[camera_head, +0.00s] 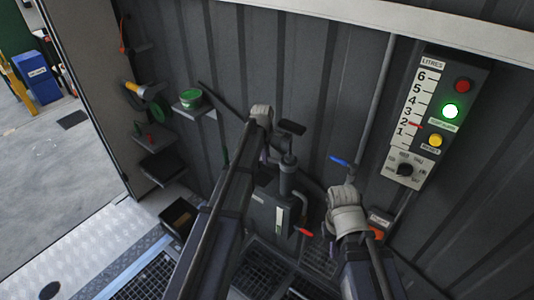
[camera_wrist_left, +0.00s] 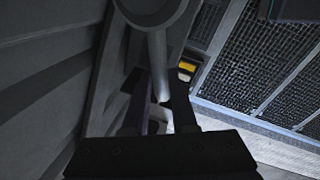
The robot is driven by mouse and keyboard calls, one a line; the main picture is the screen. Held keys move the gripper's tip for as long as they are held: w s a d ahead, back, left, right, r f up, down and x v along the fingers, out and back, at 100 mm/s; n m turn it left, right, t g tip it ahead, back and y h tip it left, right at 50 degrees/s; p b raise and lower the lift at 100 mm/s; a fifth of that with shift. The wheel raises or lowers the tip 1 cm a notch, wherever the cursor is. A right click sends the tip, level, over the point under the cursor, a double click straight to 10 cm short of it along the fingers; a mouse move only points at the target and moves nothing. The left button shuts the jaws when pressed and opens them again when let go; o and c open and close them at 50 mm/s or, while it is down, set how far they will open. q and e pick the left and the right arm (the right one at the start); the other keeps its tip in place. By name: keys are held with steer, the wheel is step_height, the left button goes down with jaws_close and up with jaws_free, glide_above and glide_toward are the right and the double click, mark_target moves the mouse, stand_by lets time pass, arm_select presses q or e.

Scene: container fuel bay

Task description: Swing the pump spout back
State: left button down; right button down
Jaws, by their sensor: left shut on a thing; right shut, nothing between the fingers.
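The pump (camera_head: 287,182) is a dark grey upright cylinder with a black cap, in front of the ribbed wall. My left gripper (camera_wrist_left: 165,108) is at the pump, and its fingers are mostly hidden behind my arm in the head view. In the left wrist view, its dark fingers are shut around a grey pipe (camera_wrist_left: 158,52), which I take to be the pump spout. The pipe joins a round grey part at the top of that view. My right gripper (camera_head: 346,204) is to the right of the pump, shut and empty, its fingertips hidden by its wrist.
A wall panel (camera_head: 425,115) with a litre scale, a lit green lamp and a knob is at the right. Shelves (camera_head: 193,110) with a green tub stand at the left. A blue lever (camera_head: 339,161) and a red lever (camera_head: 303,232) are near the pump. Grating (camera_head: 260,268) covers the floor below.

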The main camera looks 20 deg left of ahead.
arm_select(q)
steer(key=c, duration=0.7)
jaws_free()
step_height(320, 180, up, 8)
steer(key=s+p, duration=0.1)
steer(key=p, duration=0.7)
steer(key=shift+s, duration=0.25)
